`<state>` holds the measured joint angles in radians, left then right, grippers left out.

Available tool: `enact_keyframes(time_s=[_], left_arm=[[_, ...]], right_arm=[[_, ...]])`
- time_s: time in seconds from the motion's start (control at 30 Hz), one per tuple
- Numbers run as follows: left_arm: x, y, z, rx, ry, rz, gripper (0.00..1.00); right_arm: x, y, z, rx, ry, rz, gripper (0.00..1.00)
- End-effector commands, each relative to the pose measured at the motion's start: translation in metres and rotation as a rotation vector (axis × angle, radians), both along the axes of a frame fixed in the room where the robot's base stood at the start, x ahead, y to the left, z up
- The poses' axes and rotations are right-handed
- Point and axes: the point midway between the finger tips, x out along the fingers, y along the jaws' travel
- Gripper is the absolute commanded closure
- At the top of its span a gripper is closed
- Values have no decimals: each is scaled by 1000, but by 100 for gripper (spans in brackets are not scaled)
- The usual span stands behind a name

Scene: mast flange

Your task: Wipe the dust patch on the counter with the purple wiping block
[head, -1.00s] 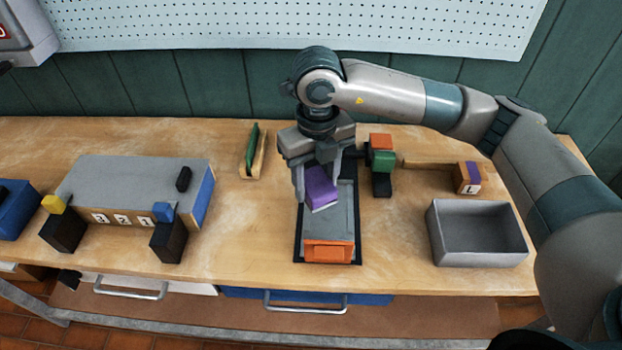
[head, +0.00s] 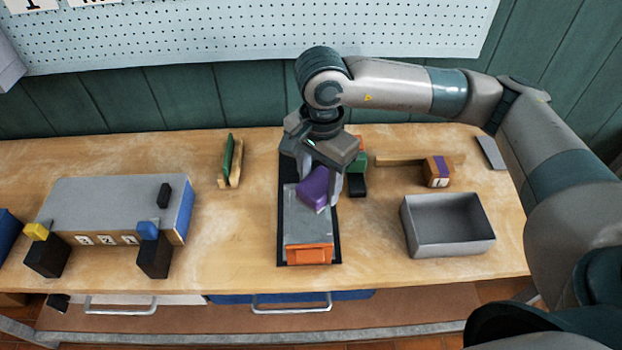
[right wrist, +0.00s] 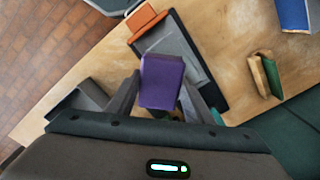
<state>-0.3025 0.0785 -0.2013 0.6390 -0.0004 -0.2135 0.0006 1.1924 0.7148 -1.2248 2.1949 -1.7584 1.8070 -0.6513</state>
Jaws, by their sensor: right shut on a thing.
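The purple wiping block (head: 314,187) is held in my right gripper (head: 317,180), above a black-edged board with a grey surface (head: 306,228). The block is tilted in the head view. In the right wrist view the purple block (right wrist: 161,81) sits between the fingers of my right gripper (right wrist: 160,95), which is shut on it. I cannot tell from the frames whether the block touches the grey surface. No dust patch stands out clearly; pale, worn-looking smears mark the wooden counter (head: 245,225). My left gripper is not in view.
An orange block (head: 309,255) sits at the board's front end. A grey open bin (head: 448,245) stands to the right, and a green piece in a wooden holder (head: 229,160) to the left. A large grey-topped box (head: 105,205) is further left. Bare counter lies between them.

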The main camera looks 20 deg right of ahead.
Motion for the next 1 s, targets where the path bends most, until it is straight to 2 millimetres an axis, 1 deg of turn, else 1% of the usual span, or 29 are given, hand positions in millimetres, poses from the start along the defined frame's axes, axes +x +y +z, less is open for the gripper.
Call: enact_keyframes(time_s=[0.03,0.3,0.5,0.6,0.7,0.8,1.0], left_arm=[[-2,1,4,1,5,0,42],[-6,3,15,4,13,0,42],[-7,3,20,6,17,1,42],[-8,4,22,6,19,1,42],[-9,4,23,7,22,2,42],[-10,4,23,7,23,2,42],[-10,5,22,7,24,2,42]], right_arm=[[-2,-3,4,-1,0,81,71],[-12,-15,15,-2,3,574,71],[-18,-22,21,-3,5,883,71],[-20,-24,22,-3,6,986,71],[-22,-25,23,-3,6,1049,71],[-22,-25,23,-2,6,1079,71],[-22,-25,23,-2,6,1085,71]])
